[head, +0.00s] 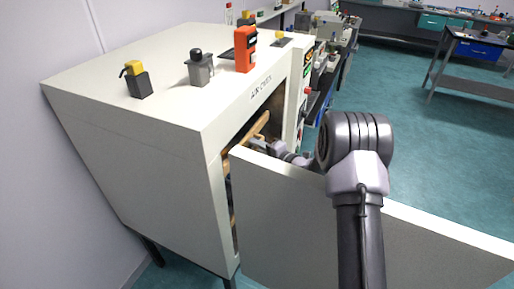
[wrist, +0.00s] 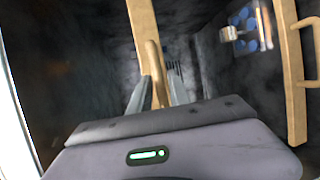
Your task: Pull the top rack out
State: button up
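The top rack (head: 258,124) shows as a pale wooden bar high in the opening of the white oven (head: 150,150). In the wrist view its wooden front bar (wrist: 142,22) runs up the picture, with a wooden handle (wrist: 153,58) standing out from it. My gripper (wrist: 158,78) has one finger on each side of this handle, close against it, and looks shut on it. In the head view my gripper (head: 262,143) reaches into the opening past the open door. The rest of the rack is hidden in the dark interior.
The oven door (head: 350,225) stands open below my arm. In the wrist view another wooden rack front with a handle (wrist: 294,70) is on the right, near some blue round pieces (wrist: 243,18). Several small devices, including an orange one (head: 245,49), stand on the oven's top.

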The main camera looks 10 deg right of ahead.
grip_shut()
dwell(1.2)
